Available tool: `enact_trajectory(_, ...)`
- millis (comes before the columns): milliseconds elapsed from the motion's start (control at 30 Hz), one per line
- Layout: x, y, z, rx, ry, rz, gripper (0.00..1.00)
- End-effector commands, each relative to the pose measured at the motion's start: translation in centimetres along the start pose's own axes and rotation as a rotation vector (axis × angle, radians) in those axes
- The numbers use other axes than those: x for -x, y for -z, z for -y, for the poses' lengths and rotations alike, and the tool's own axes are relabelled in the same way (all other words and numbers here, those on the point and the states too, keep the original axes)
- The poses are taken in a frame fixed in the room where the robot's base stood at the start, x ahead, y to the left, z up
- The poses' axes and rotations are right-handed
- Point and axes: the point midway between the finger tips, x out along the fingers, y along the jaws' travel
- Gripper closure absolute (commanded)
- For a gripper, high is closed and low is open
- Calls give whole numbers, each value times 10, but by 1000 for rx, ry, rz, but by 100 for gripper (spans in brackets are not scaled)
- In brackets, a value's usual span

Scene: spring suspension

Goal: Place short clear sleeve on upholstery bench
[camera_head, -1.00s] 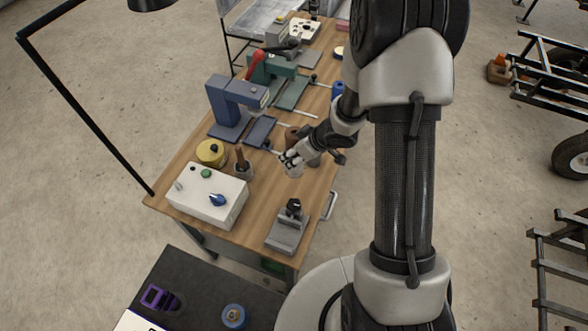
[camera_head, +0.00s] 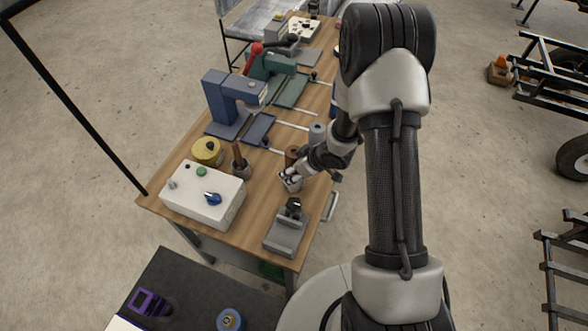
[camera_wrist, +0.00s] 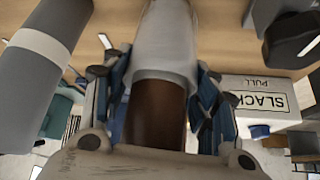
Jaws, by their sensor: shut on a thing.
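My gripper (camera_head: 290,177) is over the near part of the wooden upholstery bench (camera_head: 258,222). In the wrist view my gripper (camera_wrist: 163,95) has its blue-and-grey fingers against both sides of a pale, see-through sleeve (camera_wrist: 165,45). The sleeve also shows as a small pale shape at the fingertips in the head view (camera_head: 291,185). A dark brown cylinder (camera_wrist: 155,115) shows below the sleeve, between the fingers; I cannot tell whether it is inside or behind it. I cannot tell whether the sleeve touches the bench.
A white control box (camera_head: 203,193), a yellow tin (camera_head: 207,151) and a brown-handled tool in a cup (camera_head: 239,160) stand left. A grey-black fixture (camera_head: 287,233) stands nearer. Bare wood lies between box and fixture.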

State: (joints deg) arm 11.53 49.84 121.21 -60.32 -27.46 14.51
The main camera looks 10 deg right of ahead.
Motion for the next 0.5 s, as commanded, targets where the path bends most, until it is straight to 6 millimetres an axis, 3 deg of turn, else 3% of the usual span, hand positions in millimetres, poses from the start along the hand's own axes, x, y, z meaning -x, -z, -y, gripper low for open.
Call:
enact_trajectory(100, -3, -2, 0, 0, 0, 0, 80)
enact_trajectory(133, -4, -3, 0, 0, 1, 1, 45)
enact_trajectory(400, -3, -2, 0, 0, 1, 1, 27)
enact_trajectory(500, -3, -2, 0, 0, 1, 1, 26)
